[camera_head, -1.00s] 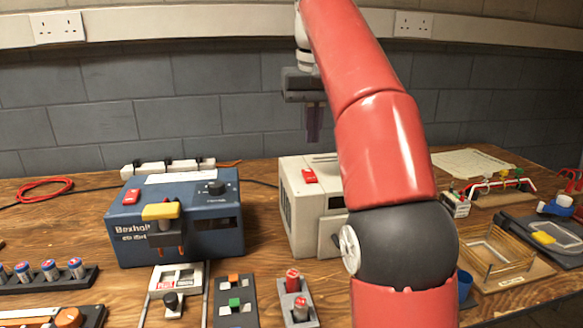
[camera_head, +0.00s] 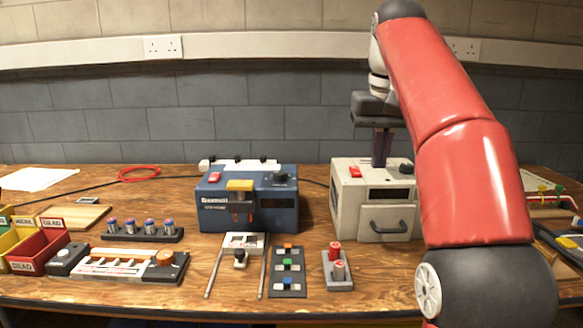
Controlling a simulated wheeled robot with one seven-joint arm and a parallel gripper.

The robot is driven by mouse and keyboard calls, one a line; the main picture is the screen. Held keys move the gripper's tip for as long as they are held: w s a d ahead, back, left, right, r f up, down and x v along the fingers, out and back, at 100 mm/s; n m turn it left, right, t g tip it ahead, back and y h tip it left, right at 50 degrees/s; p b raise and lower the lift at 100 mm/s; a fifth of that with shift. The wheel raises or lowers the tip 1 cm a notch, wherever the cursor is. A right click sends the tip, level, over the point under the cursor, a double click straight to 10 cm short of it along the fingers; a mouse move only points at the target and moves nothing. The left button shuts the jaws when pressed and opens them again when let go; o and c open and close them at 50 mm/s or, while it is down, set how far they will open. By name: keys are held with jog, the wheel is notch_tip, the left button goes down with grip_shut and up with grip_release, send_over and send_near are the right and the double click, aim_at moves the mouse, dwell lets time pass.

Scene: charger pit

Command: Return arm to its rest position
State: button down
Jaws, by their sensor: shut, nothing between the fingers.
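My red arm rises at the right of the head view, in front of the bench. My gripper (camera_head: 381,158) points down above the top of the cream box (camera_head: 349,212). Its fingers look shut, with nothing seen between them. I cannot tell whether the fingertips are in front of, behind or touching the box top. The cream box has a red switch, a dark display and a handled drawer, and my arm hides part of its right side.
A blue charger box (camera_head: 218,213) stands left of the cream one. In front are a switch panel (camera_head: 298,286) and a grey holder (camera_head: 330,258) with two cylinders. A battery rack (camera_head: 172,237) and a red bin (camera_head: 32,246) are at left. Wall sockets (camera_head: 163,47) line the back.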

jog(key=s+f+t, duration=0.3)
jog(key=s+f, duration=1.9)
jog(key=f, duration=0.4)
jog(key=shift+s+f+t, duration=0.3)
jog(key=shift+f+t, duration=0.1)
